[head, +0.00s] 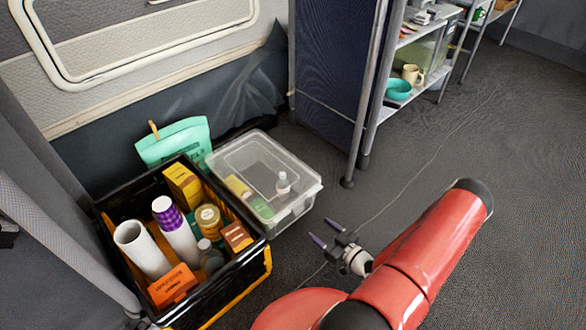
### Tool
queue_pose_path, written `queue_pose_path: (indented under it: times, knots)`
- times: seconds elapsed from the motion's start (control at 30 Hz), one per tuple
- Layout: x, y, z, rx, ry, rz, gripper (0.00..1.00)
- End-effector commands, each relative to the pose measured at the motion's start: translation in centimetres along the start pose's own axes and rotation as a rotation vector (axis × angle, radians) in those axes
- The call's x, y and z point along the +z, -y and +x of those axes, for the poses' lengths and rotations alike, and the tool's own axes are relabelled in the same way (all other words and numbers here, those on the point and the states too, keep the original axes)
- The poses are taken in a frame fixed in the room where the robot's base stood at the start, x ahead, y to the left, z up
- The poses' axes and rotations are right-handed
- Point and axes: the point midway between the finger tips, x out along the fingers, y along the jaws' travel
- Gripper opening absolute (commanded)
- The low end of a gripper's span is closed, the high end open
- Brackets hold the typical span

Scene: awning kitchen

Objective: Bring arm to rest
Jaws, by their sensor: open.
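My gripper (322,233) shows in the head view just right of the clear plastic box, above the dark floor. Its two fingers point up and left and stand apart, with nothing between them. My red arm (425,240) rises from the bottom of the picture and bends at the right, and it hides part of the wrist. The gripper looks apart from the box, though its height above the floor is hard to tell.
A black and orange crate (239,287) holds several packages and rolls. The clear box (262,155) with a few small items stands behind it. A teal bag (178,138) leans by the wall. A metal shelf (410,100) holds a teal bowl (398,89) and a mug (412,73). Floor at right is clear.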

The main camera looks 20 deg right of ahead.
Motion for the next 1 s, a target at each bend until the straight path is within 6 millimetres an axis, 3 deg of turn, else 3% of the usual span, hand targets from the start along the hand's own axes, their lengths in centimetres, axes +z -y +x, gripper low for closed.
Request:
queue_pose_path:
  times: [0.27, 0.43, 0.57, 0.8, 1.0]
  knots:
    - [-0.4, -0.8, 0.5, -0.022, 0.062, -0.031, 0.62]
    - [-2.1, -3.6, 1.9, -0.065, 0.291, -0.133, 0.62]
    - [-4.8, -6.1, 3.0, -0.06, 0.497, -0.22, 0.62]
    - [-13.3, -8.7, 4.3, 0.048, 0.785, -0.337, 0.62]
    - [-22.2, -7.6, 4.3, 0.198, 0.929, -0.363, 0.62]
